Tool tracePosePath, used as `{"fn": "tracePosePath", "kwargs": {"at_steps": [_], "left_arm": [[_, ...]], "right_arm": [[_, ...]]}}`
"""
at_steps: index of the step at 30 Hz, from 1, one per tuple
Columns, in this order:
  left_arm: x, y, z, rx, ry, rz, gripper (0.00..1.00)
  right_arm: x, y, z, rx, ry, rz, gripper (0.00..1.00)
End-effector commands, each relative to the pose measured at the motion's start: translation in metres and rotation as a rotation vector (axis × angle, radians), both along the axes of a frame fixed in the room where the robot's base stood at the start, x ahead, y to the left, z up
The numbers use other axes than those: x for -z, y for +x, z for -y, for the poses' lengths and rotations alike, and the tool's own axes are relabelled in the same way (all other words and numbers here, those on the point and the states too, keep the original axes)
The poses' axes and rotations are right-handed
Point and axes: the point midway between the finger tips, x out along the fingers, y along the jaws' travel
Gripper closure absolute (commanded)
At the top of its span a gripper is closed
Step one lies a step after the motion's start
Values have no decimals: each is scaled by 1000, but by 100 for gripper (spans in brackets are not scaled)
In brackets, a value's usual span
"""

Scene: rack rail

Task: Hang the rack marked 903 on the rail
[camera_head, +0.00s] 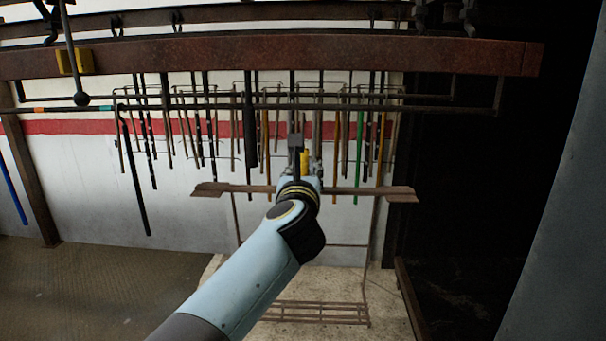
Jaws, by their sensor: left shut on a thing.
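My left arm reaches up from the bottom centre. Its gripper (298,160) is shut on the upper middle of a rack, partly hidden by the wrist. The rack has a brown crossbar (365,191) with widened ends, thin side rods and a slatted frame (318,312) low down. A small yellow piece (304,162) shows at the gripper; I cannot read any number. A long dark rail (430,108) runs across behind and above the gripper, under a rusty beam (270,58). I cannot tell whether the rack touches the rail. My right gripper is not in view.
Many thin rods hang behind, among them a green one (359,158) and a thick dark one (250,135). A yellow block (74,61) sits on the beam at left. A blue rod (12,188) is far left. The floor at lower left is clear.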

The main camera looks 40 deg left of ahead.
Motion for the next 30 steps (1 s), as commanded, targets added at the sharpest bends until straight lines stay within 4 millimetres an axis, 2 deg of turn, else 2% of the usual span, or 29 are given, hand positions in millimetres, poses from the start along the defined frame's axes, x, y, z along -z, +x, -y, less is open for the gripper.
{"fn": "tracePosePath", "kwargs": {"at_steps": [10, 30], "left_arm": [[-3, 7, -4, -1, 1, 4, 100], [-3, 46, -28, -1, 2, 3, 100]], "right_arm": [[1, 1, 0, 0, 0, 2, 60], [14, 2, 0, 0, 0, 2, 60]]}}
